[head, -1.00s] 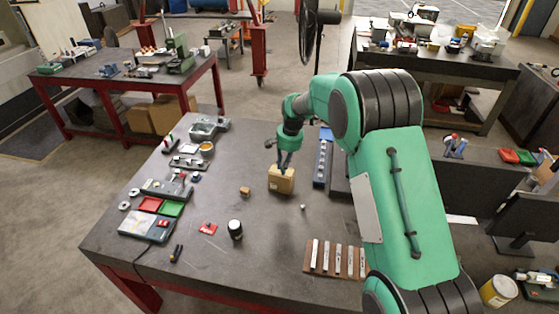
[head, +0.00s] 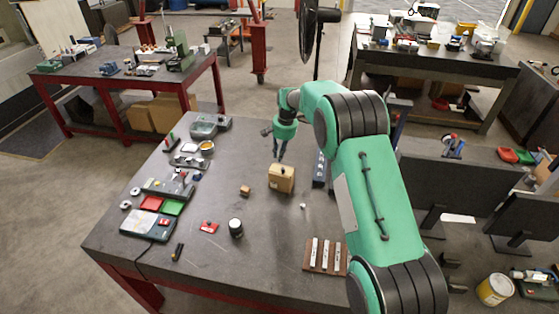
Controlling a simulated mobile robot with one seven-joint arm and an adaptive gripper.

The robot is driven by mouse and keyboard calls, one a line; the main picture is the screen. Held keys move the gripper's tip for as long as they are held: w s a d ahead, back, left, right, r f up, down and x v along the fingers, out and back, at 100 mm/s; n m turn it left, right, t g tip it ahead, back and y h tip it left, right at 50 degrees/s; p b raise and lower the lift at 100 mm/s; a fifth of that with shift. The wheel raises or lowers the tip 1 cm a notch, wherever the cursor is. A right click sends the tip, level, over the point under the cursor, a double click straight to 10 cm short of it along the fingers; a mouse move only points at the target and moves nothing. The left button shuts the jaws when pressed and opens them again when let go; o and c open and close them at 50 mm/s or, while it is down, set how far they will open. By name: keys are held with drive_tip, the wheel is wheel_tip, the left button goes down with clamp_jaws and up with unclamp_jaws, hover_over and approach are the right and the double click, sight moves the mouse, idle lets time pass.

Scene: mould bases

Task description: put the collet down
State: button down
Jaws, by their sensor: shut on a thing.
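My gripper (head: 279,157) points down just behind the tan block (head: 281,182) near the middle of the grey table (head: 205,265). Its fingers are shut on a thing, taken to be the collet. The collet itself is too small and too hidden between the fingers to make out. The tan block has a dark spot on its top. The fingertips appear just above or behind the block's far edge; I cannot tell whether they touch it.
A small brown block (head: 245,191), a dark jar (head: 236,228) and a small pale piece (head: 303,206) stand nearby. Red and green trays (head: 172,208) lie left. A rack of strips (head: 313,268) is at front right. Open table lies around the jar.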

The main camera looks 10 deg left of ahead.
drive_tip(key=shift+f+p, duration=0.5)
drive_tip(key=shift+f, duration=1.2)
drive_tip(key=shift+f+b, duration=0.4)
drive_tip(key=shift+f, duration=0.2)
drive_tip(key=c, duration=1.7)
unclamp_jaws()
drive_tip(key=shift+r, duration=0.15)
drive_tip(key=shift+r+p, duration=0.55)
drive_tip(key=r, duration=0.4)
drive_tip(key=d+r+b, duration=0.1)
drive_tip(key=r, duration=0.2)
drive_tip(key=r+b, duration=0.1)
drive_tip(key=r, duration=0.3)
drive_tip(key=shift+s+d+r, duration=0.25)
drive_tip(key=shift+d+r, duration=0.1)
